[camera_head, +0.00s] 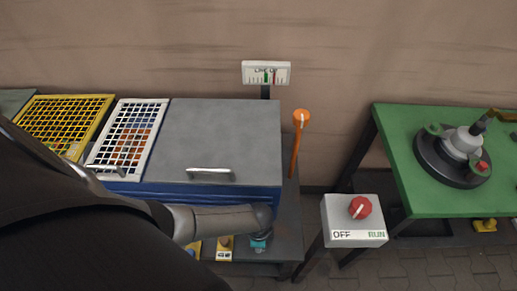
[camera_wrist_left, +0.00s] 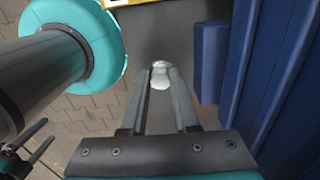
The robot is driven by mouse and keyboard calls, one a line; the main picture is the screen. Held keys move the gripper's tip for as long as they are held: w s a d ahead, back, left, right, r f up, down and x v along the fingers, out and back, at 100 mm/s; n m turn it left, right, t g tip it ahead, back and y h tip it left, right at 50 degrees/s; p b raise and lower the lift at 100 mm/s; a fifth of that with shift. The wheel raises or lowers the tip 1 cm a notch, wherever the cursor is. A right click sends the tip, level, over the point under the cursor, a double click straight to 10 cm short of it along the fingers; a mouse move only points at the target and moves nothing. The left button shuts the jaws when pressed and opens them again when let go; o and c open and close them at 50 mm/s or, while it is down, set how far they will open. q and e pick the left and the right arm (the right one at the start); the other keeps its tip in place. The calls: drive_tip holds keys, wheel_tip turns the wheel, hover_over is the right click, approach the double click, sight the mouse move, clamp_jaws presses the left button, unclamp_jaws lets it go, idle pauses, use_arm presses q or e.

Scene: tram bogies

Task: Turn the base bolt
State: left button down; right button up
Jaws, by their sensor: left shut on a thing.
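My left gripper (camera_wrist_left: 160,92) shows in the left wrist view, its two grey fingers shut on a small pale, rounded piece (camera_wrist_left: 161,78), which looks like the base bolt. The piece sits between the fingertips, close to the dark grey surface beneath; the fingers hide part of it. In the head view my left arm reaches over the blue cabinet's front, and the fingers and the bolt are hidden below the wrist.
The blue cabinet (camera_wrist_left: 287,75) rises close at the right of my left gripper, beside a blue block (camera_wrist_left: 210,60). In the head view, a grey OFF/RUN switch box (camera_head: 338,220), an orange-topped post (camera_head: 301,117) and a green table (camera_head: 395,145) stand to the right.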

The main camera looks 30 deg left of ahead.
idle(0.5)
use_arm(q)
drive_tip(key=c, duration=0.7)
unclamp_jaws()
drive_tip(key=shift+o, duration=0.2)
wheel_tip(320, 180, up, 15)
drive_tip(key=p, duration=0.6)
drive_tip(key=shift+p, duration=0.35)
